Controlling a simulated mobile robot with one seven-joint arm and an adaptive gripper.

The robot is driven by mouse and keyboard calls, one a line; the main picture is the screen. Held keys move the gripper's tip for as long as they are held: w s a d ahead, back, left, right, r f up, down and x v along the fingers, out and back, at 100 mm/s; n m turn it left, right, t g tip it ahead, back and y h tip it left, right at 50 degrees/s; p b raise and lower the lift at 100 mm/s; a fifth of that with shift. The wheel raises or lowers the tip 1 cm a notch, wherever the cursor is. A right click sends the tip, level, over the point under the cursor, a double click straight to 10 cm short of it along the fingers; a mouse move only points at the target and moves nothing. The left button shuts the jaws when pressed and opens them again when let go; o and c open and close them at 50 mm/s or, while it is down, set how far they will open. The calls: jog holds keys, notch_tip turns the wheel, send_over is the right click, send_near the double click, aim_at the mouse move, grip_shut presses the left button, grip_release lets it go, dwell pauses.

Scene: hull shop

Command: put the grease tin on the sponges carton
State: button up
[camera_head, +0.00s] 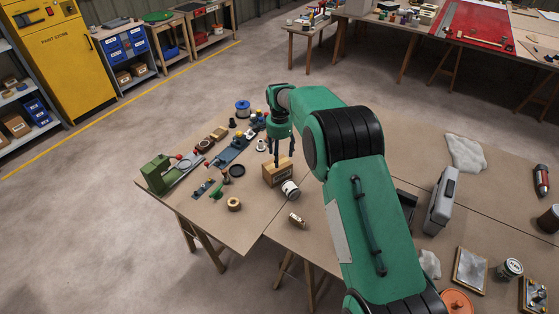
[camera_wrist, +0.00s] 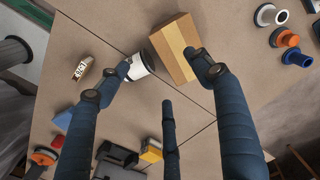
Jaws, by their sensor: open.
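A brown carton (camera_head: 276,173), which I take for the sponges carton, stands on the workbench; it also shows in the wrist view (camera_wrist: 172,50). A small white tin with dark markings (camera_head: 291,189) is beside its near right corner and looks tipped on its side. It also shows in the wrist view (camera_wrist: 141,65); I cannot read whether it is the grease tin. My gripper (camera_head: 281,156) is open and empty above the carton. In the wrist view (camera_wrist: 168,85), one finger overlaps the tin and another the carton edge; I cannot tell whether they touch.
A label-bearing white tin (camera_head: 510,268) stands far right. A green machine (camera_head: 160,174), a blue spool (camera_head: 243,108) and small parts crowd the bench's left. A tape roll (camera_head: 234,204) and small block (camera_head: 297,219) lie near the front. A grey case (camera_head: 441,201) stands right of my arm.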

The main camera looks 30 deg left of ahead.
notch_tip(320, 180, up, 7)
jog(key=shift+p, duration=0.3)
dwell(0.6)
